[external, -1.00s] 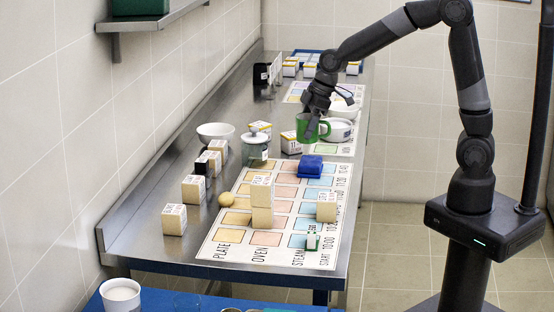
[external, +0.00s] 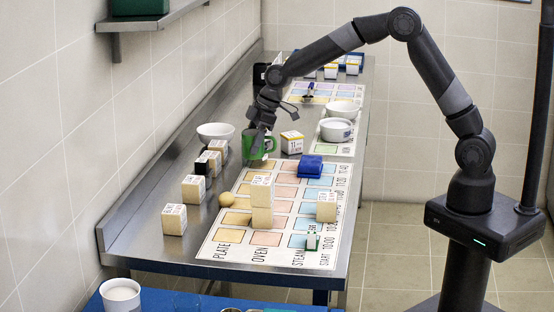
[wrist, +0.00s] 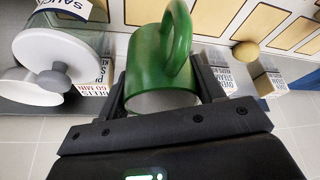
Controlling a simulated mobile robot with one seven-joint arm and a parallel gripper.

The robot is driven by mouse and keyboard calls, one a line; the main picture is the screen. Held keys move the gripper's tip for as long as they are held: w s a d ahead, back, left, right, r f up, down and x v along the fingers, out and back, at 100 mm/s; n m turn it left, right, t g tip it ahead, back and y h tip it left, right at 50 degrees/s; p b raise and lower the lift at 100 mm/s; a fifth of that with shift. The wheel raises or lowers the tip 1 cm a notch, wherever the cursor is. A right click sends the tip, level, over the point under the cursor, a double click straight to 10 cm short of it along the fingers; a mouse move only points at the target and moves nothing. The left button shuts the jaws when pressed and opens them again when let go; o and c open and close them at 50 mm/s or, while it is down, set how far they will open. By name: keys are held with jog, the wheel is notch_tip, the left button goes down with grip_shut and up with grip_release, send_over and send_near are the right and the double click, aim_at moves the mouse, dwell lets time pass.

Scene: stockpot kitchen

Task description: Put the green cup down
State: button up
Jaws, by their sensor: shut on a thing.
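The green cup (external: 255,146) is upright in the external view, over the left part of the counter just beyond the printed mat. My gripper (external: 259,132) reaches down from above and is shut on it. In the wrist view the cup (wrist: 160,62) sits between the two fingers of my gripper (wrist: 163,88), its handle curving up toward the mat. I cannot tell whether its base touches the counter.
A lidded jar (wrist: 72,38) stands close left of the cup in the wrist view. A white bowl (external: 215,132) and several labelled blocks (external: 193,188) line the counter's left. The printed mat (external: 215,245) lies nearer.

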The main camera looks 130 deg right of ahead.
aim_at(248, 157)
jog(key=w, duration=0.1)
jog(key=w+f, duration=0.1)
jog(key=w+a+f, duration=0.1)
jog(key=shift+w+a+f, duration=0.1)
jog(key=shift+w+f, duration=0.15)
jog(key=shift+w, duration=0.15)
jog(key=shift+f, duration=1.95)
jog(key=shift+f, duration=0.15)
jog(key=o, duration=1.1)
jog(key=v, duration=1.2)
jog(key=shift+a+r, duration=0.1)
jog(key=shift+r, duration=0.1)
